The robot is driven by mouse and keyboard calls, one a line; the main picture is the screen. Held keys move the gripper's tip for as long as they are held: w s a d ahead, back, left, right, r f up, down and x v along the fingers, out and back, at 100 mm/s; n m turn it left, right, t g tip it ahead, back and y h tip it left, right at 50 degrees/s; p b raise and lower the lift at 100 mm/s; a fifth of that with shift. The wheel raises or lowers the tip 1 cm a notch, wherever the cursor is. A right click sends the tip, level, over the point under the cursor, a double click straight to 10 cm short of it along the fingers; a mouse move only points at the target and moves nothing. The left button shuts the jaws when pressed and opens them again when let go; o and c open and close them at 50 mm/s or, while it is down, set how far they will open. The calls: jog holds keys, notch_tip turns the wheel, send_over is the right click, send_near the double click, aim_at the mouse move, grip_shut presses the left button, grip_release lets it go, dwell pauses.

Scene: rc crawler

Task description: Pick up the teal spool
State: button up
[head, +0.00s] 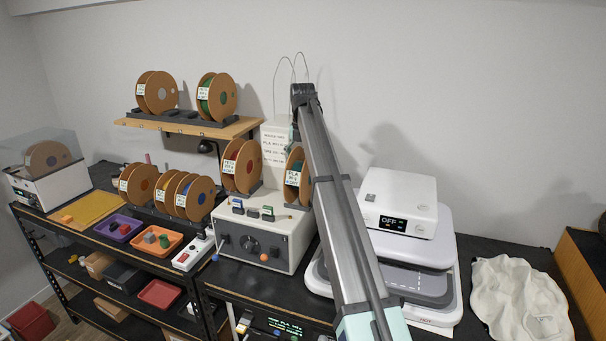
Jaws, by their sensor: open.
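A spool with cardboard flanges and dark teal-green filament (291,178) stands upright on top of the grey-white control box, and my arm hides its right side. Another spool with green filament (217,97) stands upright on the wall shelf at the right end. My arm rises from the bottom right to a dark joint above the control box. My gripper is not visible; the arm seems to hide it.
A red spool (241,165) stands left of the teal-green one on the control box (285,237). More spools stand on the bench and the wooden shelf (230,128). A white scale-like device (400,206) is right of my arm, with a crumpled white cloth bag (520,300) beyond.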

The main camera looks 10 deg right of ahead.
jog(key=shift+f, duration=0.6)
grip_shut()
jog(key=shift+r, duration=0.1)
